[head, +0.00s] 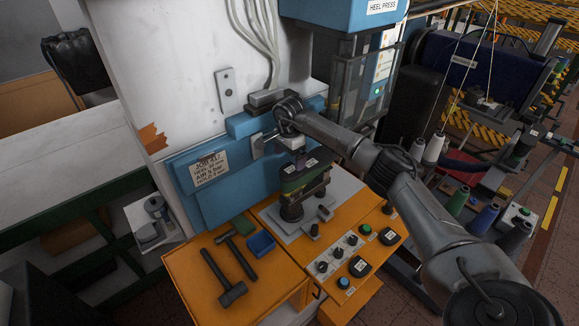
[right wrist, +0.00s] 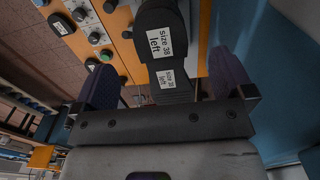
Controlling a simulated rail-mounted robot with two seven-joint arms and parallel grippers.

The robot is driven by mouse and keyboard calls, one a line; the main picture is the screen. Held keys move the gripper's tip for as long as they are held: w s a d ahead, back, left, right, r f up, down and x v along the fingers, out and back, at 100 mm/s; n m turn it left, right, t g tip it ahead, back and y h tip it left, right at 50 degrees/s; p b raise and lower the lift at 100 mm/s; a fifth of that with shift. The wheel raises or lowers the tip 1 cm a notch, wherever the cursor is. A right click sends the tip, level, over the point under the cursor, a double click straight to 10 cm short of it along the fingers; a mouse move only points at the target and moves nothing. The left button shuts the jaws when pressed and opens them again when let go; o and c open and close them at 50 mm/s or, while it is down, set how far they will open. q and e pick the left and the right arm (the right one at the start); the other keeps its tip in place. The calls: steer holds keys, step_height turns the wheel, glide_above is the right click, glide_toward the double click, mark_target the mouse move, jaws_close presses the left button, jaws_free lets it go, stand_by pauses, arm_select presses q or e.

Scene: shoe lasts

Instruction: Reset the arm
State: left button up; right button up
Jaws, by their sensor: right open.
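My right arm reaches in from the right to the heel press, and its gripper (head: 294,150) is just above the shoe last on the press. In the right wrist view the two dark fingers (right wrist: 165,75) stand wide apart. A dark shoe last (right wrist: 158,45) with white "Size 38 left" labels shows between and beyond them, with gaps at its sides. In the head view the last (head: 304,178) sits on the press post (head: 291,210), partly hidden by the gripper. My left gripper is not in view.
The blue and white press body (head: 205,170) stands right behind the gripper. The orange bench (head: 190,265) carries two hammers (head: 222,278), a blue tray (head: 261,243) and a row of knobs (head: 338,253). Thread spools (head: 484,219) stand at the right.

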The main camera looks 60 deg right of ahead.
step_height(320, 180, up, 8)
steer(key=shift+r, duration=0.25)
stand_by(0.7)
